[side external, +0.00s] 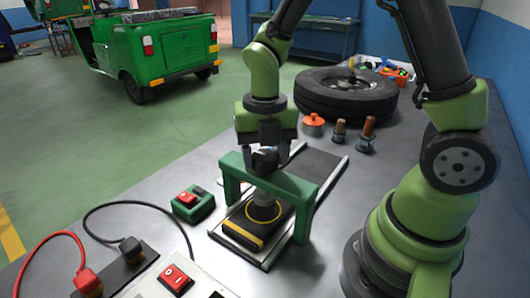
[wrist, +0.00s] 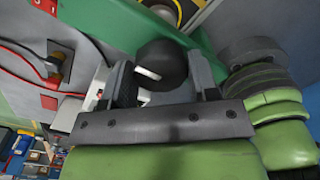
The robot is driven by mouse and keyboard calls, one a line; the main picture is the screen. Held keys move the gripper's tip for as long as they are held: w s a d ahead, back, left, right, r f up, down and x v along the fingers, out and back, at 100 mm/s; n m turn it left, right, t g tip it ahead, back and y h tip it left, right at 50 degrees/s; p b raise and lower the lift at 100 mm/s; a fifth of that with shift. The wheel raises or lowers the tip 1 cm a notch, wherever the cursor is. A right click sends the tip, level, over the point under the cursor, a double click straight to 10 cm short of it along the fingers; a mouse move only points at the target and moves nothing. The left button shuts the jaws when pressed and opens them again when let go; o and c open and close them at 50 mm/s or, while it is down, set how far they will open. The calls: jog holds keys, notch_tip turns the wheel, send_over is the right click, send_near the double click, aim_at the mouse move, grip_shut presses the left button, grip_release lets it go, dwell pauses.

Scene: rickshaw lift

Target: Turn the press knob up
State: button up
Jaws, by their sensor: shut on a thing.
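The press is a green bridge frame (side external: 290,184) standing over a metal track on the bench. A black and yellow block (side external: 245,230) sits on the track under its beam, with a dark round piece on top. My gripper (side external: 265,154) points down at the top of the beam and is shut on the press knob (side external: 264,163), which it mostly hides. In the wrist view the dark round knob (wrist: 160,62) sits between my two fingers (wrist: 163,85), with the green beam (wrist: 105,20) behind it. How far the knob is turned cannot be told.
A green box with a red switch (side external: 192,203) stands left of the press. Cables and a panel with a red switch (side external: 175,279) are at the front left. A tyre (side external: 345,95), an orange-topped pot (side external: 314,125) and small wooden-handled tools (side external: 367,134) are behind right.

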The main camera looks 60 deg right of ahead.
aim_at(267, 156)
jog(key=o, duration=0.9)
notch_tip(267, 156, up, 10)
jog(key=shift+f, duration=0.1)
jog(key=s+r+m+t, duration=0.2)
jog(key=s+m, duration=0.2)
jog(key=m, duration=0.6)
jog(key=s+a+r+m+t+y, duration=0.1)
jog(key=s+r+m+t, duration=0.1)
jog(key=m, duration=0.9)
jog(key=s+r+m+t+y, duration=0.1)
jog(key=s+m, duration=0.4)
jog(key=m, duration=0.5)
jog(key=shift+s+a+r+t, duration=0.2)
jog(key=shift+r+t, duration=0.15)
jog(key=shift+t, duration=0.2)
jog(key=shift+s+a+r+t, duration=0.15)
jog(key=shift+r+t, duration=0.2)
jog(key=shift+t, duration=0.2)
